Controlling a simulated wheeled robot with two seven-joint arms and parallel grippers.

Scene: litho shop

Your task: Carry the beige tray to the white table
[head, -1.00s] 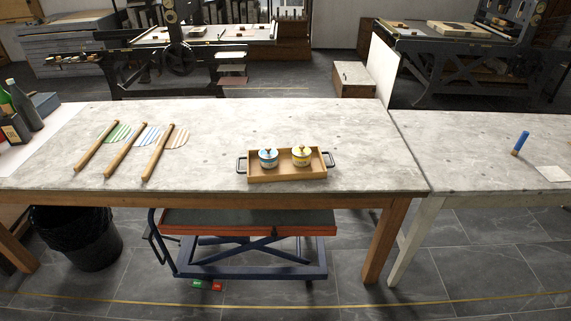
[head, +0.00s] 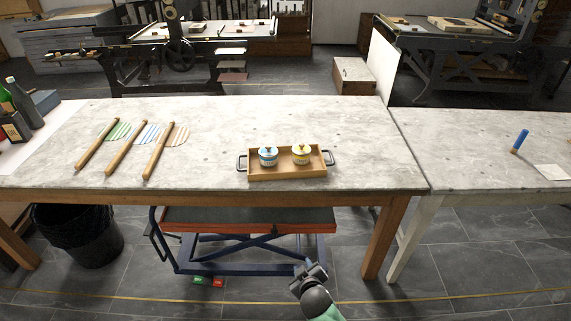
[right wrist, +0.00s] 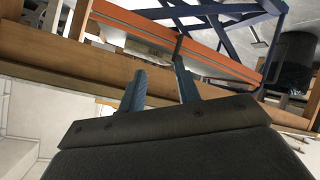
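The beige tray (head: 288,173) sits on the wooden-legged table (head: 220,170), near its front edge right of the middle. It has a dark handle at each end. It holds a blue-and-white lidded pot (head: 268,157) and a yellow-patterned lidded pot (head: 301,155). The white table (head: 490,160), with pale legs, adjoins on the right. My right gripper (head: 311,271) is low in front of the table, below the tray and apart from it. In the right wrist view its two fingers (right wrist: 160,88) stand apart with nothing between them. My left gripper is not in view.
A blue cylinder (head: 519,142) and a pale sheet (head: 553,172) are on the white table, whose left part is clear. An orange-framed lift cart (head: 250,227) and a black bin (head: 80,237) are below.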

